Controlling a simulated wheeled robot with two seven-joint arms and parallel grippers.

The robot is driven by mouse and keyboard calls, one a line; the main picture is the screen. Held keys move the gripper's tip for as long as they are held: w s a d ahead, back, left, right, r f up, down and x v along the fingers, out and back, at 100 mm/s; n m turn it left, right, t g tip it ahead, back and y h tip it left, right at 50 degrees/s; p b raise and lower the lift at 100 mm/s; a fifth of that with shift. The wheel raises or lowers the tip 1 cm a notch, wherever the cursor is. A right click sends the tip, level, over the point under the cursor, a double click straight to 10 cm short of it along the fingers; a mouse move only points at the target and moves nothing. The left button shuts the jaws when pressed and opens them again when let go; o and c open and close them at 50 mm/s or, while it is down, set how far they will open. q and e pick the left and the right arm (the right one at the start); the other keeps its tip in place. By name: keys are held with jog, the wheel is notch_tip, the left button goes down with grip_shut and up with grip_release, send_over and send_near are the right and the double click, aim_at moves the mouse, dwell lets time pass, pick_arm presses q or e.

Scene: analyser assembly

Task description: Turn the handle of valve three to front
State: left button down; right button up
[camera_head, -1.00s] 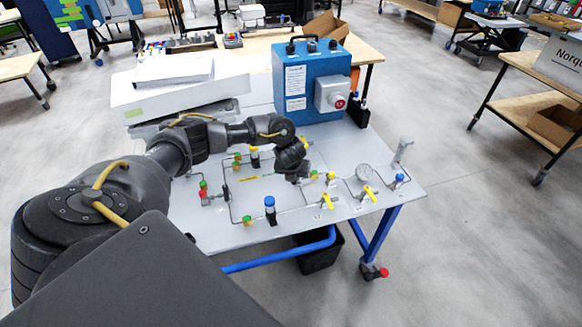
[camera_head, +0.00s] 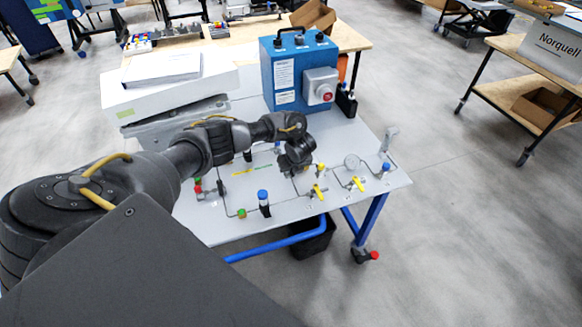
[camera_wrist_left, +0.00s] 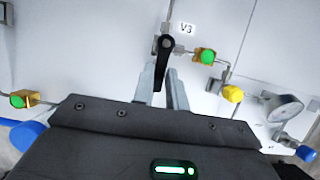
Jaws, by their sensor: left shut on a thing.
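Valve three's black lever handle (camera_wrist_left: 164,62) is in the left wrist view, beside the label "V3" (camera_wrist_left: 187,28). It points down the picture, towards my wrist. My left gripper (camera_wrist_left: 162,84) has its grey fingers on both sides of the handle and is shut on it. In the head view my left gripper (camera_head: 299,166) reaches over the middle of the white panel (camera_head: 240,228). There the gripper and wrist hide valve three. My right gripper is not in view.
A blue control box (camera_head: 283,75) stands behind the panel. Yellow-handled valves (camera_head: 319,191), a gauge (camera_head: 352,161) and a blue-capped part (camera_head: 263,197) stand around the gripper. Thin pipes link them.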

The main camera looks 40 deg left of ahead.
pick_arm(q)
jog(key=shift+w+a+r, duration=0.1)
jog(key=c, duration=1.4)
grip_release()
jog(key=p+v, duration=0.3)
jog(key=v, duration=0.7)
jog(key=shift+r+p, duration=0.25)
jog(key=shift+p, duration=0.1)
jog(key=shift+d, duration=0.2)
